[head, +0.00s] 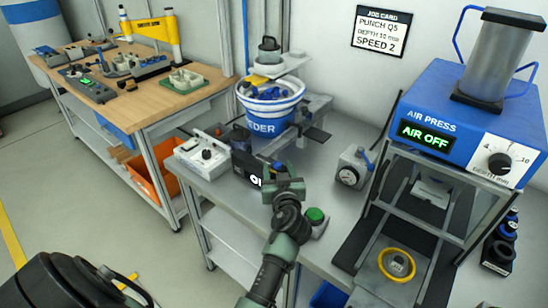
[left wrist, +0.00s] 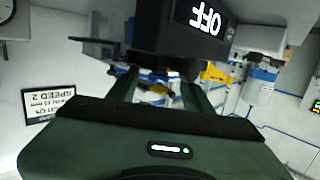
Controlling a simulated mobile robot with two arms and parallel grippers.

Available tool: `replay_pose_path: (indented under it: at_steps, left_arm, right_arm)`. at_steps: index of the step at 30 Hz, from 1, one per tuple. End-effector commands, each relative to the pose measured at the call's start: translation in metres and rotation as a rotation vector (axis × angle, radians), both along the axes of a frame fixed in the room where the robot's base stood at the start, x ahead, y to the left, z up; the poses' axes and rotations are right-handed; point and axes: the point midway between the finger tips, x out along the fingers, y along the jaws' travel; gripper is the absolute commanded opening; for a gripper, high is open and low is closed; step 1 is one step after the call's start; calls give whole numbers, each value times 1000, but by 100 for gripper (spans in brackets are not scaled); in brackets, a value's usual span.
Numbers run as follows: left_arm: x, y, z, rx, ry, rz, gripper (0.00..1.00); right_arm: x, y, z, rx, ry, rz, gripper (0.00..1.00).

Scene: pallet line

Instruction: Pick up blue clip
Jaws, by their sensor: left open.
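I cannot single out a blue clip for certain. Several small blue and dark parts (head: 268,93) lie in the white-and-blue feeder bowl (head: 272,114) on the grey bench. My left gripper (head: 281,175) reaches up from the bottom of the head view. It is in front of the feeder, beside the black box (head: 246,170) with a lit display. In the left wrist view its two fingers (left wrist: 163,85) stand apart with nothing clearly held between them. That box (left wrist: 190,28), reading OFF, is close to the fingers. My right gripper is not in view.
The blue air press (head: 470,110) reads AIR OFF, with a yellow ring (head: 397,264) below it. A gauge box (head: 354,168) and green button (head: 315,215) are on the bench. A white control box (head: 202,153) stands left. A wooden workbench (head: 150,89) is farther back.

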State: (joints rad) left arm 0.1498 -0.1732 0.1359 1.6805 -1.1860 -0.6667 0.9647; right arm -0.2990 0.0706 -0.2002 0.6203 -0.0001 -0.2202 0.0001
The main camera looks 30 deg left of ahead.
Motion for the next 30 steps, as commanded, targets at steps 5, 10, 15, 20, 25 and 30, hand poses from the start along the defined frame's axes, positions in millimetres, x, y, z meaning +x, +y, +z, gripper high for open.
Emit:
replay_pose_path:
  at_steps: [5,10,15,20,25,30]
  left_arm:
    - [-1,-3,-2,-4,1,-1,50]
    - [-1,-3,-2,-3,1,0,47]
    - [-1,-3,-2,-3,0,0,0]
    - [-1,-2,-2,-3,0,0,0]
    - [-1,-2,-2,-3,2,1,0]
    - [1,-1,7,-2,1,0,0]
  right_arm:
    - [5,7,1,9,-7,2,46]
    - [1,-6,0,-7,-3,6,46]
    - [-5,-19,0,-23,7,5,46]
    - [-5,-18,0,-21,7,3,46]
    - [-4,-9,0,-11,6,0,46]
    - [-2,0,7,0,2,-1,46]
